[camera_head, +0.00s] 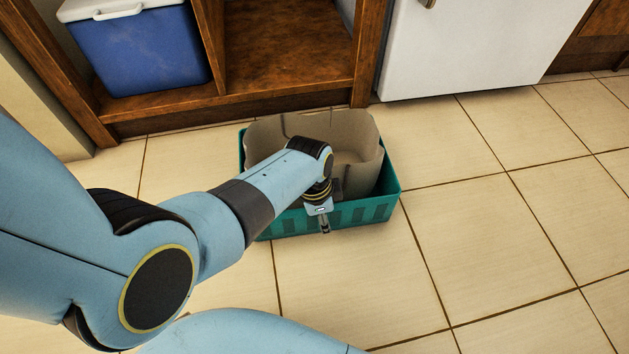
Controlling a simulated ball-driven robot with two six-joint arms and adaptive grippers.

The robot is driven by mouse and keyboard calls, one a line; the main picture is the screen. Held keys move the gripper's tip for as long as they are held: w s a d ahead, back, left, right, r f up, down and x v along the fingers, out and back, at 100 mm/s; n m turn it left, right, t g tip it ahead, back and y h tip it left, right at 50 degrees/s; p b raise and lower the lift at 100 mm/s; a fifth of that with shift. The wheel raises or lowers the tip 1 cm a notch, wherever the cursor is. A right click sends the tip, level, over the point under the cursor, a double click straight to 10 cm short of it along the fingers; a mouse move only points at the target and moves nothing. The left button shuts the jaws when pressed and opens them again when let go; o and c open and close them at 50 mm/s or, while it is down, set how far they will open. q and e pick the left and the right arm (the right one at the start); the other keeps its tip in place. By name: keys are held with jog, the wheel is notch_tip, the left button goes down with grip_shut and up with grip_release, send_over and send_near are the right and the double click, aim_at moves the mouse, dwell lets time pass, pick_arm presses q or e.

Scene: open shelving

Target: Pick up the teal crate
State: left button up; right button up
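The teal crate (352,214) stands on the tiled floor in front of the wooden shelving, with slotted sides. A beige-brown open container or liner (362,138) sits inside it and rises above its rim. My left arm reaches over the crate from the left and hides part of its left and front sides. My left gripper (324,224) points down at the crate's front wall, near the rim. One narrow finger part shows in front of the wall. I cannot tell whether it touches the wall or whether the fingers are apart. My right gripper is not in view.
Open wooden shelving (290,45) stands behind the crate, with a blue cooler with a white lid (140,50) in its left bay. A white appliance or cabinet front (475,45) is at the back right. The tiled floor (490,240) right of the crate is clear.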

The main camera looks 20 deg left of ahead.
pick_arm(q)
grip_shut()
jog(key=shift+w+r, duration=0.1)
dwell(0.8)
